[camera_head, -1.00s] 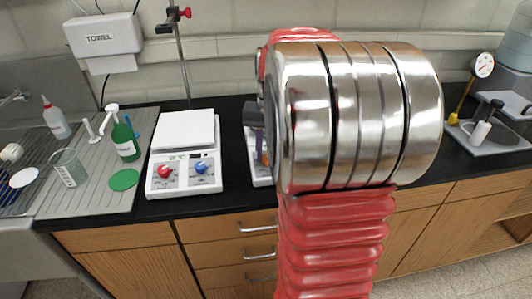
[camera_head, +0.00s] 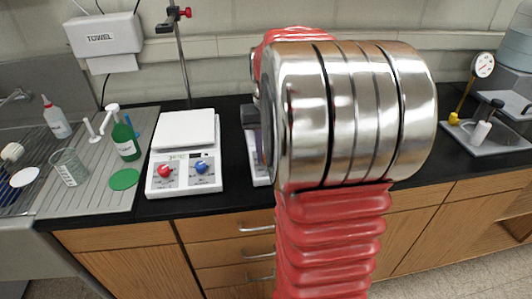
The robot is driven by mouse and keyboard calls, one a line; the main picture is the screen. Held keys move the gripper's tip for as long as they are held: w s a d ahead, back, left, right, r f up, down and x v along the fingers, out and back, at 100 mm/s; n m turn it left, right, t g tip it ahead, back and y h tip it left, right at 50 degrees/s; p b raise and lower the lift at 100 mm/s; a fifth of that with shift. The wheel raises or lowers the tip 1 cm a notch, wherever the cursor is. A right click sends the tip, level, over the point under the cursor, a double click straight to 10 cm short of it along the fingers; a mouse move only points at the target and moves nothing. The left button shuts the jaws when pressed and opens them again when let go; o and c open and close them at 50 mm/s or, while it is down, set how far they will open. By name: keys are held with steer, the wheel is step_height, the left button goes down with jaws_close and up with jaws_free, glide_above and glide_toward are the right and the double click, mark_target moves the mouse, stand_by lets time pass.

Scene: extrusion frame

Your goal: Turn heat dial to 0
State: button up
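A white hotplate (camera_head: 183,130) with a flat square top stands on the black bench, left of my arm. Its sloped front has a red dial (camera_head: 165,171) on the left and a blue dial (camera_head: 201,167) on the right. The dial markings are too small to read, so I cannot tell which is heat or its setting. A second white device (camera_head: 258,165) stands right of it, mostly hidden behind my arm. My gripper is hidden behind my arm's large metal joint.
A green bottle (camera_head: 125,139), a beaker (camera_head: 68,168) and a green disc (camera_head: 124,179) are on the drainboard at left. A metal stand (camera_head: 180,62) rises behind the hotplate. A grey tray (camera_head: 490,138) with fittings is at right.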

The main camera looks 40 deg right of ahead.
steer(key=n, duration=0.4)
steer(key=shift+w+a+r+h, duration=0.1)
steer(key=shift+w+h, duration=0.15)
steer(key=shift+h, duration=0.15)
steer(key=n+h, duration=0.1)
steer(key=n, duration=0.3)
steer(key=shift+n, duration=0.3)
steer(key=o, duration=1)
steer(key=shift+s, duration=0.1)
steer(key=shift+o, duration=0.2)
step_height(320, 180, up, 13)
steer(key=a, duration=0.2)
steer(key=shift+w+a+r, duration=0.15)
steer(key=shift+w+r, duration=0.05)
